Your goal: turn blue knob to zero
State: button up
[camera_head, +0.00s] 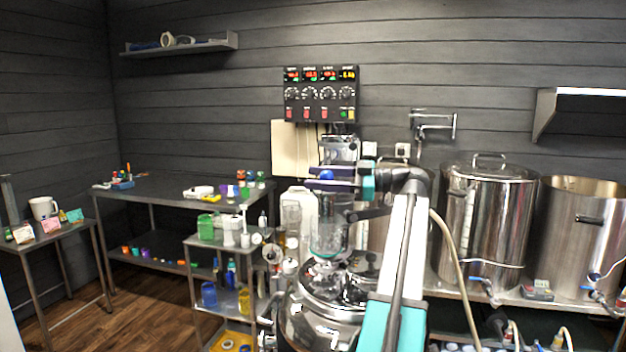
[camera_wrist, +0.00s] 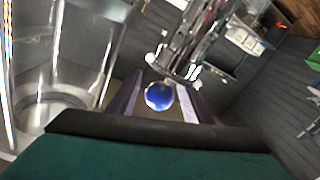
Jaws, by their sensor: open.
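The blue knob (camera_head: 327,175) is a small shiny ball at the metal and glass apparatus, at the middle of the head view. In the wrist view the blue knob (camera_wrist: 159,96) lies between the two fingers of my gripper (camera_wrist: 160,100). The fingers are open, with gaps showing on both sides of the ball. In the head view my gripper (camera_head: 322,184) reaches in from the right, and its fingers lie around the knob's place. Any zero mark or pointer is not visible.
A glass vessel (camera_head: 328,240) stands just below my gripper, above a shiny steel kettle (camera_head: 318,318). It shows close at the left in the wrist view (camera_wrist: 65,60). A control panel (camera_head: 321,94) hangs on the wall above. Steel tanks (camera_head: 487,225) stand at the right.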

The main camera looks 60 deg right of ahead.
jog(key=b+v, duration=0.1)
jog(key=v, duration=1.1)
jog(key=shift+f, duration=0.1)
